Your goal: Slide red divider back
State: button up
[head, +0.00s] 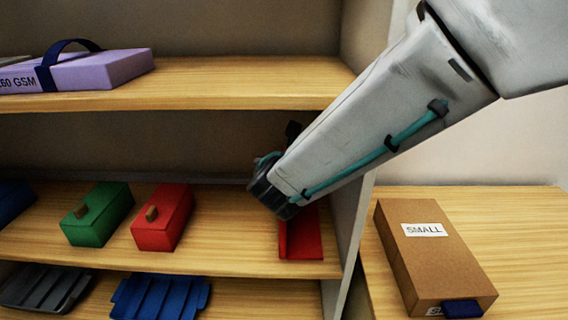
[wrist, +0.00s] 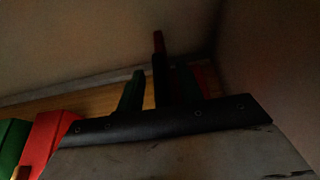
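The red divider (head: 303,238) stands on the middle shelf at its right end, close to the right side wall. It has a flat foot and an upright plate; my arm hides its upper part in the head view. Contact on the right side is too dark to tell. The fingers are mostly hidden in the head view.
A red box (head: 163,218) and a green box (head: 97,215) stand left on the middle shelf. The shelf between red box and divider is clear. The upper shelf (head: 230,82) is overhead. A brown box labelled SMALL (head: 432,262) lies on the right table.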

jog(key=v, duration=0.7)
jog(key=shift+s+r, duration=0.1)
jog(key=shift+s, duration=0.05)
